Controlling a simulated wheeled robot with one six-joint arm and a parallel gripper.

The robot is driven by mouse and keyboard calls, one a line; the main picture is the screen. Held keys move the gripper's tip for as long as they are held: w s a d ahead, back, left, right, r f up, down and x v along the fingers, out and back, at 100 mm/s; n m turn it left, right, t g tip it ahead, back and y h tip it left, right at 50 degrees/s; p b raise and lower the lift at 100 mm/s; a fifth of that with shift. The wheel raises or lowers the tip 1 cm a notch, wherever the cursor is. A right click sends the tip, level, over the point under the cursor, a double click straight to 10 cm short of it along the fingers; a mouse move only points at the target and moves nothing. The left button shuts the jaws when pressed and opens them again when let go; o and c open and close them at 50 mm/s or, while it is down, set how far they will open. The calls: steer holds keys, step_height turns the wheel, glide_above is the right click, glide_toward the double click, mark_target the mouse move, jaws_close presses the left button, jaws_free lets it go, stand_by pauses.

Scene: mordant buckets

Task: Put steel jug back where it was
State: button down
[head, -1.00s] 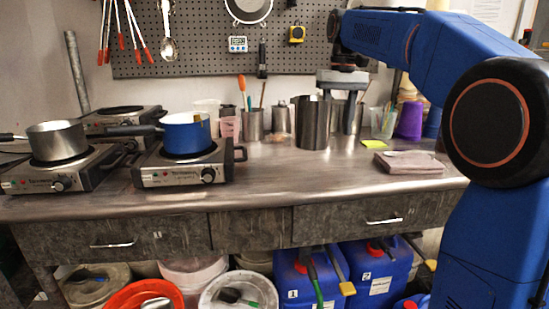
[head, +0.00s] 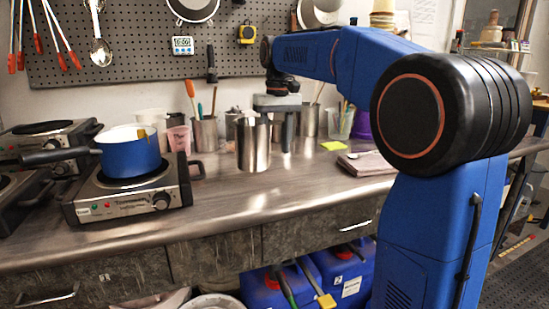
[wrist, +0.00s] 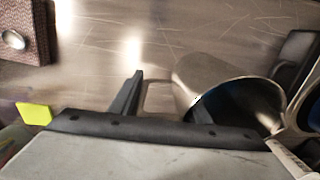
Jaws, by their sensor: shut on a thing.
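The steel jug (head: 254,146) is upright near the back of the metal counter, in the middle of the head view. My gripper (head: 281,138) is to the right of it, fingers pointing down. In the wrist view, the gripper (wrist: 168,95) has its fingers at the handle of the jug (wrist: 222,82) and is shut on it. The jug's mouth shows dark inside. One finger is partly hidden by the jug. I cannot tell whether its base touches the counter.
A blue pot (head: 130,155) sits on a hotplate (head: 127,196) at left. Steel tins with tools (head: 204,134) stand behind the jug. The front middle of the counter (head: 270,194) is clear.

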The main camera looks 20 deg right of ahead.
mark_target(276, 153)
steer(key=shift+f, duration=2)
steer(key=c, duration=1)
jaws_free()
steer(key=shift+f, duration=0.1)
steer(key=r, duration=1.2)
steer(key=shift+d+r, duration=0.1)
steer(key=shift+d, duration=0.15)
